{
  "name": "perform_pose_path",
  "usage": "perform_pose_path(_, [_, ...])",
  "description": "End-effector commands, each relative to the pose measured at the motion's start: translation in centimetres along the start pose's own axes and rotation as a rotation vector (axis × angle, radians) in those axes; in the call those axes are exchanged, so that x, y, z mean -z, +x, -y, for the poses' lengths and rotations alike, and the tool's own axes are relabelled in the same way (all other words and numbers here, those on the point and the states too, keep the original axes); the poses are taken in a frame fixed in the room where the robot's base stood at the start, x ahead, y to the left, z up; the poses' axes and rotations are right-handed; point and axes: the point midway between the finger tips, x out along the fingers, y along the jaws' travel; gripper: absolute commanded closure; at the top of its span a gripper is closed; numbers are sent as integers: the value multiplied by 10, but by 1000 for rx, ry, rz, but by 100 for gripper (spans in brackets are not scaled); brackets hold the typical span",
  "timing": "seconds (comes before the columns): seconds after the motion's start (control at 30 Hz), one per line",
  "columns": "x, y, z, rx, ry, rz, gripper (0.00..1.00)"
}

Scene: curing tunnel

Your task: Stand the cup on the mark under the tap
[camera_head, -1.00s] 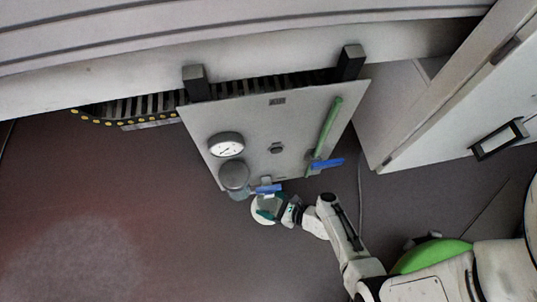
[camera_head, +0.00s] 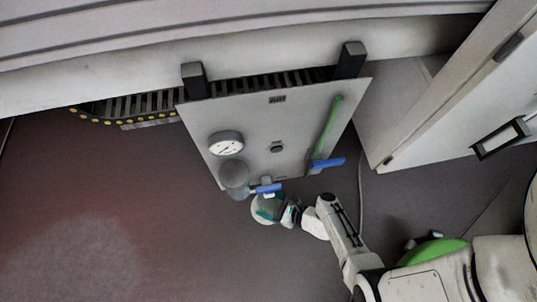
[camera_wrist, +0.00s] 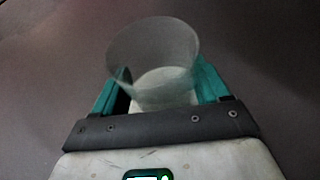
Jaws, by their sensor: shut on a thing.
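A translucent grey cup (camera_wrist: 155,50) stands between the teal fingers of my gripper (camera_wrist: 160,80) in the wrist view, its open rim facing up and away. My gripper is shut on it. In the head view my gripper (camera_head: 266,207) is at the lower edge of the grey panel, just below the blue-handled tap (camera_head: 267,188). The cup is small there and partly mixed with the fingers, so its exact gap to the tap cannot be told. The mark is not discernible in either view.
The panel (camera_head: 290,115) carries a round gauge (camera_head: 226,143), a grey round fitting (camera_head: 234,173), a green pipe (camera_head: 328,127) and a second blue lever (camera_head: 328,163). A white cabinet (camera_head: 450,120) stands to the right. The brown floor (camera_head: 100,200) at left is clear.

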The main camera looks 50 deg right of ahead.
Motion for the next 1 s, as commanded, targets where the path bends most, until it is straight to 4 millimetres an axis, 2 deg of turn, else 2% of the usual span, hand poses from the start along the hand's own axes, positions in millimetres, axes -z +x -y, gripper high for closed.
perform_pose_path(0.07, [1, 1, 0, 0, 1, 0, 59])
perform_pose_path(0.1, [1, 1, 0, 0, 1, 1, 22])
perform_pose_path(0.33, [1, 0, 0, 0, 1, 0, 0])
perform_pose_path(0.67, [0, -6, 0, 0, 2, 0, 0])
perform_pose_path(0.77, [-2, -19, 0, 2, 3, -1, 0])
perform_pose_path(1.0, [-3, -65, 0, 2, 3, -1, 0])
